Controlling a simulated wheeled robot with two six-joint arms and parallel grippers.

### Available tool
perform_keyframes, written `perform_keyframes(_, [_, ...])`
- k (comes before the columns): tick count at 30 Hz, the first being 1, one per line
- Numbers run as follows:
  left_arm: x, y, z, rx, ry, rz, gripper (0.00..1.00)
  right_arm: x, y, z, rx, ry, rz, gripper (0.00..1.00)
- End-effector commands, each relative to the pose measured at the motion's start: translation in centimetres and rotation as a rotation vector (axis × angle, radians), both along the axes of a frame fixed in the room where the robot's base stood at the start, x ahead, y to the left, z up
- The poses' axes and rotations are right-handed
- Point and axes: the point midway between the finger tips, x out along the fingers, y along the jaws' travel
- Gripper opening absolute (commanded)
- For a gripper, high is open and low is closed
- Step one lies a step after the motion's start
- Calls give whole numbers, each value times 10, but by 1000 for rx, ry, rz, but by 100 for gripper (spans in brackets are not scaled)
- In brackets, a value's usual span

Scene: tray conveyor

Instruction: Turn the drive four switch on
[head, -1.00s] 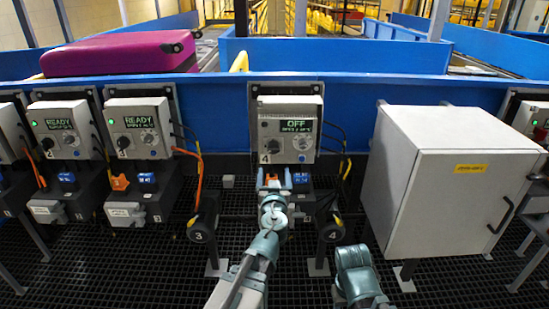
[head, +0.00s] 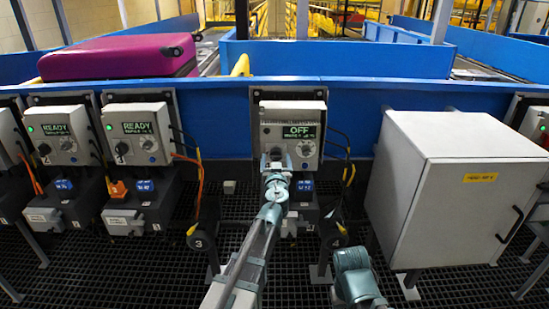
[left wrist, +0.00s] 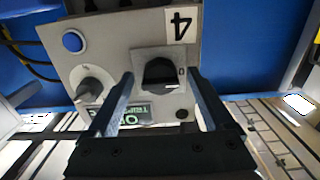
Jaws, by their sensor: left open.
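The drive four box (head: 310,112) is a grey control unit on the blue rail, and its display (head: 299,132) reads OFF. In the head view my left gripper (head: 275,161) is in front of the box's lower left and hides the switch. The left wrist view shows the black rotary switch (left wrist: 160,73) on a square plate below the label 4 (left wrist: 180,22), with a white mark pointing right in that picture. My left gripper (left wrist: 160,77) is open, with one finger on each side of the switch; I cannot tell whether they touch it. My right gripper is out of view.
Similar drive boxes stand to the left, and the drive three box (head: 113,113) reads READY. A large grey cabinet (head: 405,190) stands at the right. A magenta suitcase (head: 110,58) lies behind the blue rail (head: 220,98). Cables hang beside the boxes.

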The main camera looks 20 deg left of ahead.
Motion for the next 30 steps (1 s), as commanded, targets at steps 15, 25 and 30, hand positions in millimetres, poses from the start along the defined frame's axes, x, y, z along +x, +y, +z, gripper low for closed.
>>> perform_keyframes(15, [5, 1, 0, 0, 0, 0, 54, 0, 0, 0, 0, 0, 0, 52])
perform_keyframes(25, [5, 1, 0, 0, 0, 0, 0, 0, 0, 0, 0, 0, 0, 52])
perform_keyframes(30, [5, 1, 0, 15, 4, 0, 0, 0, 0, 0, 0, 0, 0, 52])
